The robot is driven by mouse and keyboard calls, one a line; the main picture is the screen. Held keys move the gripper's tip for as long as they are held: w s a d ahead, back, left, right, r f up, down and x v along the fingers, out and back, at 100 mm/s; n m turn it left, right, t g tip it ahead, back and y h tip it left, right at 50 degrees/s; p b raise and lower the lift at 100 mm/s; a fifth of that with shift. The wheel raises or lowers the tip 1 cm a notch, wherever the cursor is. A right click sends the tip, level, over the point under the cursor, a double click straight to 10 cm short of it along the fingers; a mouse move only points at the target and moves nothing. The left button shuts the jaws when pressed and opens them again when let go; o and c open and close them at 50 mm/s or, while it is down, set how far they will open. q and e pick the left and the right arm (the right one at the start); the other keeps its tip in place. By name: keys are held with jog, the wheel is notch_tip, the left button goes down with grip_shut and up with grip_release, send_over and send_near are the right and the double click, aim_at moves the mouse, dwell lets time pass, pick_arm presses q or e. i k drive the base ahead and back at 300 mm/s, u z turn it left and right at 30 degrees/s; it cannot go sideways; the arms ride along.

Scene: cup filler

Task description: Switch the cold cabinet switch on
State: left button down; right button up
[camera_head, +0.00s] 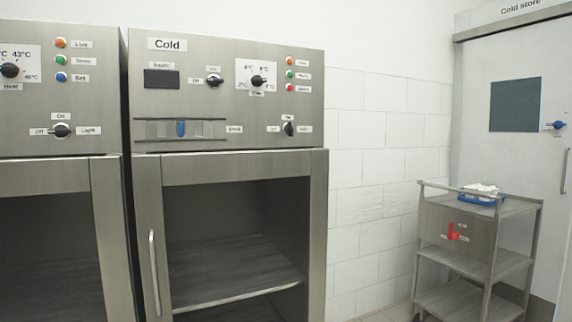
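The cold cabinet (227,90) is a steel cabinet with a "Cold" sign on its upper panel. A black rotary switch (214,80) sits near the panel's middle, with a label above it and what reads as "Off" at its left. Its handle looks roughly horizontal; which end is the pointer is too small to tell. A second black knob (288,128) at the panel's lower right stands upright between small labels. A temperature dial (257,81) is at the upper right. Neither of my grippers is in view.
The cold cabinet's front shows a dark shelved interior and a vertical handle (154,272). A blue slider (181,128) sits in a slot. Another cabinet (58,176) adjoins on the left. A trolley (476,207) with a blue tray stands right, before the "Cold store" door (515,180).

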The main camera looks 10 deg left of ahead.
aim_at(213, 81)
jog(key=u, duration=0.2)
jog(key=k, duration=0.25)
jog(key=u, duration=1.95)
jog(key=i, duration=0.4)
jog(key=z, duration=0.65)
jog(key=i, duration=1.2)
jog(key=z, duration=0.65)
